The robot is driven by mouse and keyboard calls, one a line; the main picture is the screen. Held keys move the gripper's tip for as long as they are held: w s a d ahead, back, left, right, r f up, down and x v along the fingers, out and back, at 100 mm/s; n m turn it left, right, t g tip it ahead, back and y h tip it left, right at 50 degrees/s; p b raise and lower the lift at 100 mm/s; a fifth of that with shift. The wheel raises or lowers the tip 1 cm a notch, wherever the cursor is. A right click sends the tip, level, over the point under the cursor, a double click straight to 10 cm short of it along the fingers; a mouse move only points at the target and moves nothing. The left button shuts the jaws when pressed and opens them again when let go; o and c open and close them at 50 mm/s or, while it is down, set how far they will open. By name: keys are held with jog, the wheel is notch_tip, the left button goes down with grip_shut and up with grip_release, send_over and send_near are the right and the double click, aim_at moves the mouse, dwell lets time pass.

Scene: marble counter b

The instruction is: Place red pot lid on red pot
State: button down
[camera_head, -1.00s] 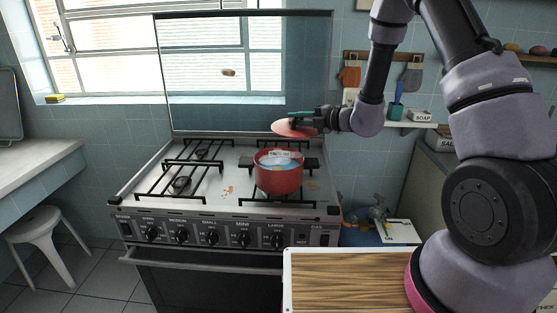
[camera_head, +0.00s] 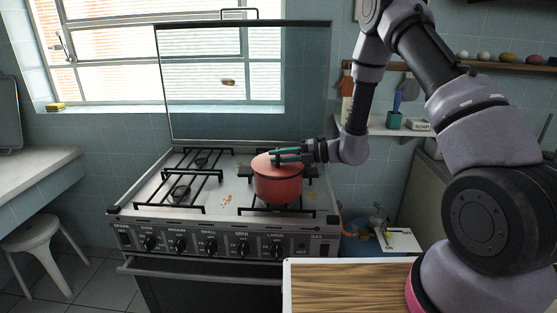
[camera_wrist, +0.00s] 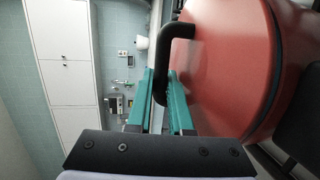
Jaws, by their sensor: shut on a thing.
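The red pot (camera_head: 278,188) stands on the right side of the stove, its dark handles to the sides. The red pot lid (camera_head: 264,163) lies over the pot's mouth and hides the inside. Whether it is fully seated all round is hard to tell. My gripper (camera_head: 277,157) is at the top of the lid, reaching in from the right, shut on its handle. In the wrist view the lid (camera_wrist: 225,70) fills the right side, and its black handle (camera_wrist: 170,42) runs down between the green fingers (camera_wrist: 160,100).
The stove (camera_head: 190,210) has black grates, with free grates (camera_head: 185,185) on the left. A raised glass cover (camera_head: 245,85) stands behind it. A wooden board (camera_head: 345,288) is in front at the right. A shelf (camera_head: 400,128) with a soap box hangs at the right.

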jog(key=shift+f, duration=0.5)
jog(key=shift+f, duration=0.15)
jog(key=c, duration=0.8)
grip_release()
